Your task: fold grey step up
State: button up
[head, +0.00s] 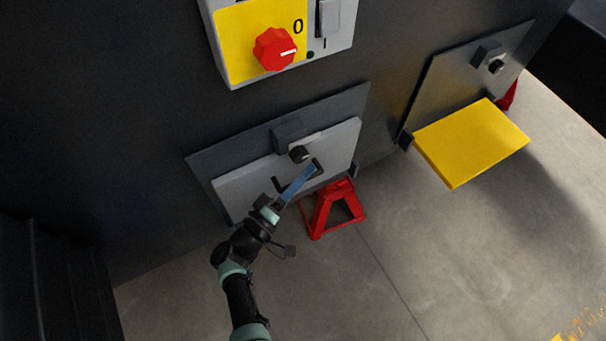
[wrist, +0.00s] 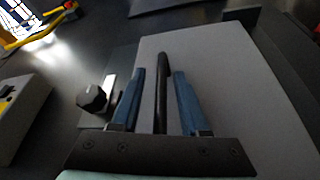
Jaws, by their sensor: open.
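The grey step (head: 340,144) is a flat panel in front of its dark backing plate on the chassis wall. It looks upright and close to the plate in the head view. It fills much of the wrist view (wrist: 225,70). A dark bar handle (wrist: 162,85) stands on its face. My gripper (wrist: 159,75) is open, its blue fingers on either side of the handle with gaps showing. In the head view my gripper (head: 312,170) is at the panel's face and partly hides the handle. A black knob (head: 299,154) with a pale tab sits at the panel's upper edge.
A yellow step (head: 470,142) sticks out from its own plate at the right. A red stand (head: 334,209) is on the floor just below the grey step. Above is a control box (head: 233,47) with a red dial (head: 275,49).

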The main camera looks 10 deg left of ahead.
jog(key=v, duration=1.3)
jog(key=shift+s+d+f, duration=0.1)
jog(key=shift+d, duration=0.05)
